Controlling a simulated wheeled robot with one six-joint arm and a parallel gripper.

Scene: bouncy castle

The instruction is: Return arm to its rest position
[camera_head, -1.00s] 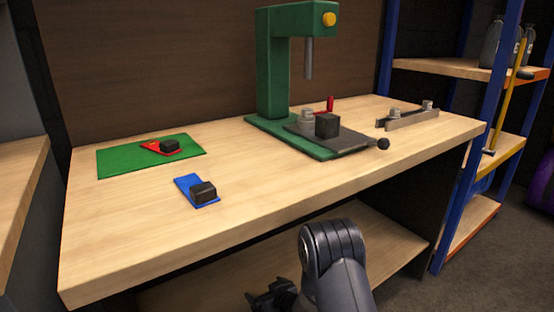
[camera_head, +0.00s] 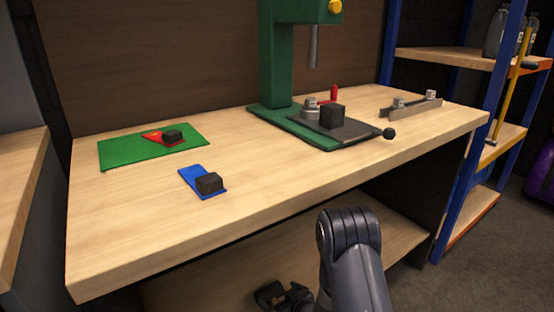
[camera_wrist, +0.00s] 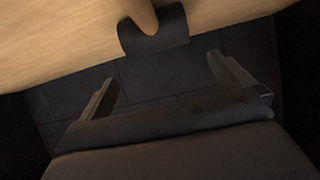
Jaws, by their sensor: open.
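My arm (camera_head: 350,250) is folded low in front of the workbench, its dark elbow below the front edge of the top. My gripper (camera_head: 285,296) is at the bottom of the head view, partly cut off, over the lower shelf's front area. In the wrist view my gripper (camera_wrist: 165,85) has its two fingers spread wide with nothing between them. Dark floor tiles show behind the fingers, and a pale wooden surface (camera_wrist: 60,45) fills the top of that view.
The workbench (camera_head: 130,240) carries a green press (camera_head: 276,70), a green mat (camera_head: 125,155) with a red piece and black block, a blue piece (camera_head: 192,178) with a black block, and a metal clamp bar (camera_head: 415,108). A blue-framed shelf (camera_head: 450,200) stands right. Dark floor is open there.

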